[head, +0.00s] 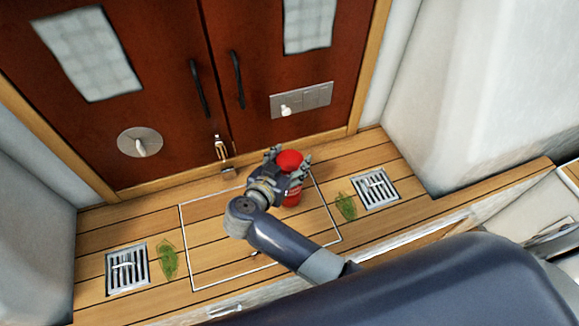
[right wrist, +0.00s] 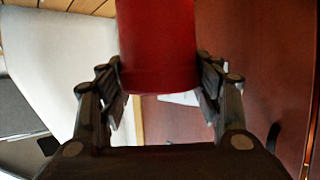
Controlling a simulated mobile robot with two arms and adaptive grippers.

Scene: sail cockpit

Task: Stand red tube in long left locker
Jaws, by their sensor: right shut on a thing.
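The red tube (head: 290,160) is upright in the head view, over or on the wooden cockpit sole in front of the red-brown doors. My right gripper (head: 287,168) is shut around it. In the right wrist view the red tube (right wrist: 158,50) fills the space between the two fingers of the gripper (right wrist: 160,80). The head view does not show clearly whether the tube's base touches the planks. The long left locker cannot be made out in either view. My left gripper is not in view.
Behind the tube stand two red-brown doors (head: 165,85) with black handles. The planked floor (head: 225,235) has a white-outlined hatch, two metal grates (head: 375,190) and green leaves (head: 346,206). White walls (head: 480,80) rise on both sides. My right arm crosses the lower right.

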